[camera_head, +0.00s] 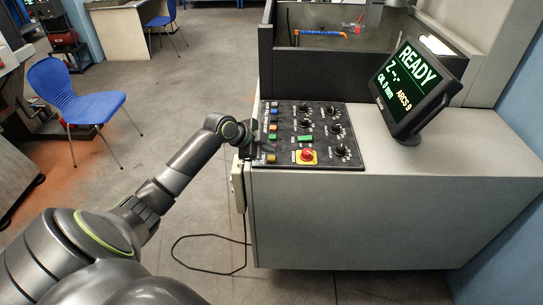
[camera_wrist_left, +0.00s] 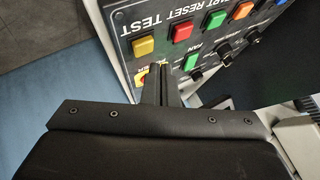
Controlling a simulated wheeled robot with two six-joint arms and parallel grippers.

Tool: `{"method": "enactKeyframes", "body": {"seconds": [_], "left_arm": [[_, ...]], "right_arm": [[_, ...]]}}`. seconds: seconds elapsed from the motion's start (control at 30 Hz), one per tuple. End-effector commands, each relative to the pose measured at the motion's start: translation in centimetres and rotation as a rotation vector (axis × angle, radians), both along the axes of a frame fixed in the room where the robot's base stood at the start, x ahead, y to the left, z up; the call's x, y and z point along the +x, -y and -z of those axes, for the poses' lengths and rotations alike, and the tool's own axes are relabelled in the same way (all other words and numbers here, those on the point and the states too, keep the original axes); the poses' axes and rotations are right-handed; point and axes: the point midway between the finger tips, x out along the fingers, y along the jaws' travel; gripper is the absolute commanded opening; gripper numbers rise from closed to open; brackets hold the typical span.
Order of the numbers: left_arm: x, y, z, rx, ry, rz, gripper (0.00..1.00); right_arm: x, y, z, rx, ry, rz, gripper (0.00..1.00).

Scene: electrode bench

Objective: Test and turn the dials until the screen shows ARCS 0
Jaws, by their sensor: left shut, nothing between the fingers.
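The tilted screen (camera_head: 412,82) reads READY in large letters, with ARCS 9 in yellow below. The black control panel (camera_head: 266,166) lies on the bench and carries several round black dials, including one at the front right (camera_head: 341,150). My left gripper (camera_head: 247,146) is at the panel's left edge, shut and empty. In the left wrist view its fingers (camera_wrist_left: 161,84) are together over the panel edge, close to a yellow part they partly hide. A yellow button (camera_wrist_left: 143,47) sits near the upside-down TEST label. My right gripper is not seen.
A red stop knob (camera_head: 307,156) on a yellow base and a green button (camera_head: 305,138) stand among the dials. A dark-walled tank (camera_head: 285,75) rises behind the panel. A blue chair (camera_head: 75,92) stands on the floor at left.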

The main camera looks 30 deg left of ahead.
Motion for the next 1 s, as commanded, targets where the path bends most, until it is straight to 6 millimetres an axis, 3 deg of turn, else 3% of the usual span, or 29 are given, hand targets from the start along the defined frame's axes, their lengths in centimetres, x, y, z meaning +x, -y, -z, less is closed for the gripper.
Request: {"method": "enactKeyframes", "body": {"seconds": [0.6, 1.0], "left_arm": [[0.0, 0.0, -5.8, 0.001, 0.000, 0.001, 0.00], [0.0, 0.0, -6.0, 0.000, 0.000, 0.000, 0.00]], "right_arm": [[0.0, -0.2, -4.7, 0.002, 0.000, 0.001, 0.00], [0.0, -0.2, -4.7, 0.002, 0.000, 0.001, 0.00]]}}
